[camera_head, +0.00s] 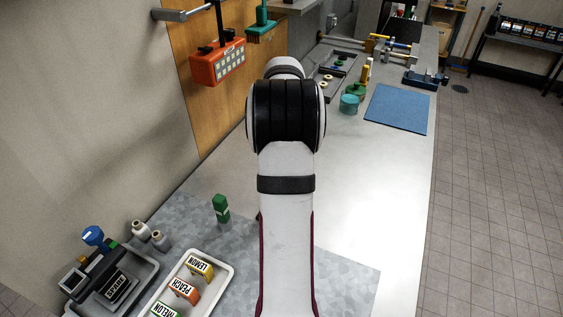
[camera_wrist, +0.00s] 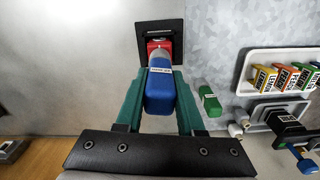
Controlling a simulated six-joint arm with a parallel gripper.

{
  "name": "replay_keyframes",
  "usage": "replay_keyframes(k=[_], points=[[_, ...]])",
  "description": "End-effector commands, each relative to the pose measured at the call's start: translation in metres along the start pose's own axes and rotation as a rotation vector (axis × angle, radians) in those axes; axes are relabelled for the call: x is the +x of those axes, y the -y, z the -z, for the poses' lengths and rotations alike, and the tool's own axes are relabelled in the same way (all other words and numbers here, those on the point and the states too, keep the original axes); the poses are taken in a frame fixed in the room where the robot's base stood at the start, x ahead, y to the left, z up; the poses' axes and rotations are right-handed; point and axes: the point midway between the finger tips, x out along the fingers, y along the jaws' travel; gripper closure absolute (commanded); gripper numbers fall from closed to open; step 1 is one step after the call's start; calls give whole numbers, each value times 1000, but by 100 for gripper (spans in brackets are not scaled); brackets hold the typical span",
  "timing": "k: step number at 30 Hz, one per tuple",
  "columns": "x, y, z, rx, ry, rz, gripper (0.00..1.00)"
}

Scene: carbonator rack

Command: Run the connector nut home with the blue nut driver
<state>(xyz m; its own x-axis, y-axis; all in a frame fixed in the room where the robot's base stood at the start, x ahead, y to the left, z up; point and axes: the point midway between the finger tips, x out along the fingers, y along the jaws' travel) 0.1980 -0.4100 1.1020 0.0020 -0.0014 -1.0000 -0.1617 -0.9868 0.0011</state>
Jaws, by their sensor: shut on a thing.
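In the wrist view my gripper (camera_wrist: 160,78) has its teal fingers shut on the blue nut driver (camera_wrist: 160,95), one finger on each side of the handle. The driver points away from me toward a red part (camera_wrist: 159,46) in front of a dark square plate (camera_wrist: 153,30). The driver's front end meets or overlaps the red part; I cannot tell whether they touch. The connector nut cannot be made out; the driver and red part may cover it. In the head view my arm hides the gripper, driver and plate.
A green block-like item (camera_head: 220,208) stands on the grey mottled surface, near a white tray (camera_head: 229,267) of labelled flavour pieces. A dark tray (camera_head: 149,279) and small pale bottles (camera_head: 141,231) sit left of it. An orange box (camera_head: 217,63) hangs by the wall. A blue mat (camera_head: 397,108) lies farther back.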

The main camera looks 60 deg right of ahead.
Motion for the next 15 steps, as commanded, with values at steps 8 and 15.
replay_keyframes(k=[8, 15], points=[[0, 0, 0, 33, -1, -1, 100], [-9, 0, 0, 32, -1, -2, 100]])
